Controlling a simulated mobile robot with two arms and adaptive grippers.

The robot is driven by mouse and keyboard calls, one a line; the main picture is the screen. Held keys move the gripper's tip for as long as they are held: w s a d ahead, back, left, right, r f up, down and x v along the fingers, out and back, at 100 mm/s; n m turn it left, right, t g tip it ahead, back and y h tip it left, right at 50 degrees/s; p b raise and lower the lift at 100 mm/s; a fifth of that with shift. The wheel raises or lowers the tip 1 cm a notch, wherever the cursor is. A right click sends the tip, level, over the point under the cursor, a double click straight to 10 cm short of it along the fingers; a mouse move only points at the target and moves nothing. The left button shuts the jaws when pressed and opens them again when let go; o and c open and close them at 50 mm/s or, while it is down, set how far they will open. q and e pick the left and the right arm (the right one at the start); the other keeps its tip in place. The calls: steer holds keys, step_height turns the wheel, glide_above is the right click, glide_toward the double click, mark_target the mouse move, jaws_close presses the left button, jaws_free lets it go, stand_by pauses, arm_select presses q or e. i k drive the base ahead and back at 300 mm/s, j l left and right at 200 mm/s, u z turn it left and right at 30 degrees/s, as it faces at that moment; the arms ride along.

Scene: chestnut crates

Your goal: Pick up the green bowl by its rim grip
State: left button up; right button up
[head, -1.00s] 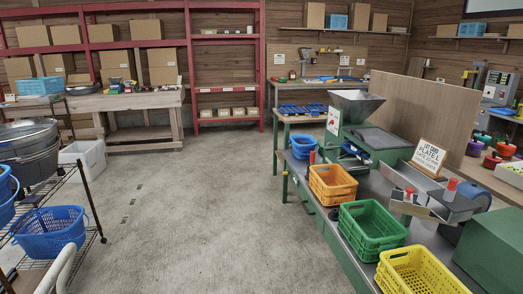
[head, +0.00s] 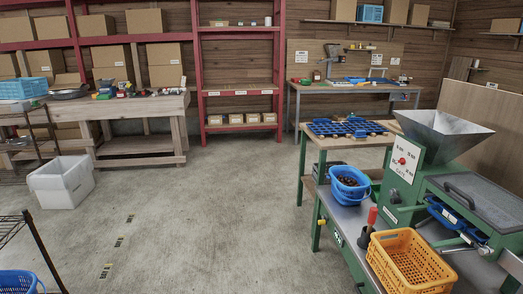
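No green bowl can be made out in the head view. A small green patch shows behind the blue basket (head: 349,190) on the machine bench, but I cannot tell what it is. The blue basket holds brown chestnuts. Neither of my grippers is in view.
A green sorting machine with a metal hopper (head: 440,135) and an orange crate (head: 408,262) stand on the right bench. A blue tray table (head: 345,143) is behind. A white bin (head: 62,182) and a wooden workbench (head: 140,108) are at left. The middle floor (head: 220,220) is clear.

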mark_target(303, 82)
steer(key=i, duration=2.4)
steer(key=i+u, duration=0.1)
steer(key=i, duration=2.25)
